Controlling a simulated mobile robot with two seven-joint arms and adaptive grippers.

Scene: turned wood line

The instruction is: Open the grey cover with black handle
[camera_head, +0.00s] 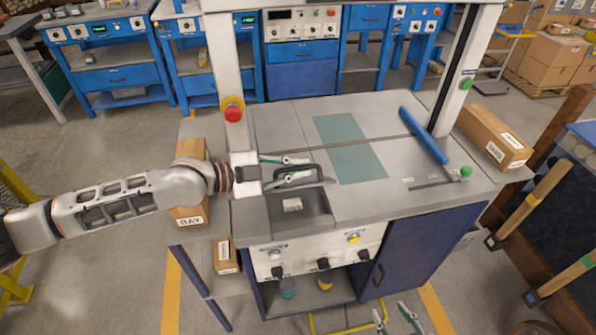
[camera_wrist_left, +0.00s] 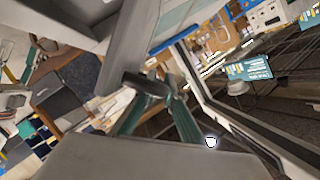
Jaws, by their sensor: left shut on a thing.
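The grey cover (camera_head: 318,183) is at the back edge of a dark recess (camera_head: 305,221) in the machine's worktop. It looks raised, seen nearly edge-on, and the recess is uncovered with a small pale block (camera_head: 292,204) inside. My left gripper (camera_head: 308,170) comes in from the left and is shut on the cover's black handle (camera_head: 318,168). The black handle (camera_wrist_left: 147,84) also shows between the teal fingers of my left gripper (camera_wrist_left: 155,88) in the left wrist view. My right gripper (camera_head: 397,317) is at the bottom edge, its teal fingertips apart and empty.
The machine's column with a red button (camera_head: 233,114) stands close beside my left arm. A blue bar (camera_head: 423,135) lies on the worktop at the right. Cardboard boxes stand at the left (camera_head: 191,180) and right (camera_head: 495,138). Control knobs line the front panel (camera_head: 320,255).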

